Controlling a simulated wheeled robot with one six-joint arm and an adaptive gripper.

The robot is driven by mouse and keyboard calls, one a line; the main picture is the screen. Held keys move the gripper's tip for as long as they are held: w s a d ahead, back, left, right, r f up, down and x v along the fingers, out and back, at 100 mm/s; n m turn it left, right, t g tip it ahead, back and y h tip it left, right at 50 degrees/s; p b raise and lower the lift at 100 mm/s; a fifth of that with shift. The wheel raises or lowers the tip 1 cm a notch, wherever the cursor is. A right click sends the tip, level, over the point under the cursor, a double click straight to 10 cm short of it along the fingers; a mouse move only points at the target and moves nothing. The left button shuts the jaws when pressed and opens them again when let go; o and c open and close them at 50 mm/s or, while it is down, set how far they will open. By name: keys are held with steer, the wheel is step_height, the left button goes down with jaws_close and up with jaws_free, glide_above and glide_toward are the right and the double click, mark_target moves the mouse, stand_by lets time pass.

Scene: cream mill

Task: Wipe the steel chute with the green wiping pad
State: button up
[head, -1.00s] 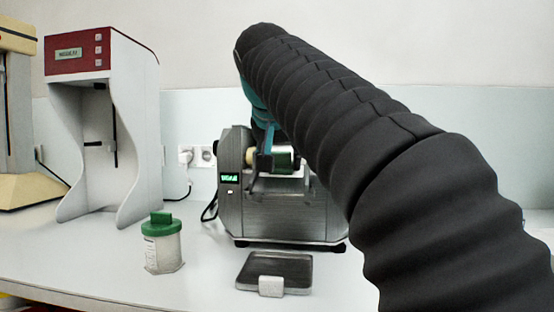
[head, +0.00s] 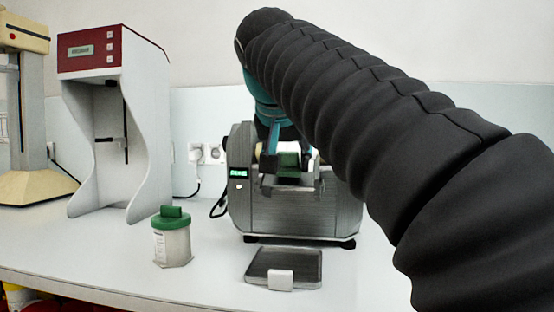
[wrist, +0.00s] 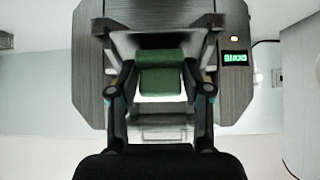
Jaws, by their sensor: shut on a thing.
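My gripper (head: 287,160) is shut on the green wiping pad (wrist: 160,78), which shows clearly between the two dark fingers in the wrist view. In the head view the pad (head: 288,159) is partly hidden by a finger. The gripper is at the upper front of the grey mill (head: 290,217). The steel chute (head: 291,187) appears as a pale metal part at the mill's front, just below the pad. The fingers and pad hide part of it. I cannot tell whether the pad touches it.
A green-lidded jar (head: 171,243) and a dark flat tray (head: 290,262) with a pale block stand in front of the mill. A red-topped white device (head: 115,110) and a beige-based device (head: 28,185) stand left. Bare bench lies between the jar and tray.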

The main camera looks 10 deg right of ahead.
step_height(320, 180, up, 2)
steer(key=shift+s+r+p, duration=0.1)
steer(key=shift+s+p, duration=0.05)
steer(key=shift+p, duration=0.45)
steer(key=shift+s+a+r, duration=0.1)
steer(key=shift+s+r, duration=0.1)
steer(key=shift+r, duration=0.95)
steer(key=shift+s+a+r, duration=0.1)
steer(key=shift+s+r, duration=0.1)
steer(key=shift+r, duration=0.9)
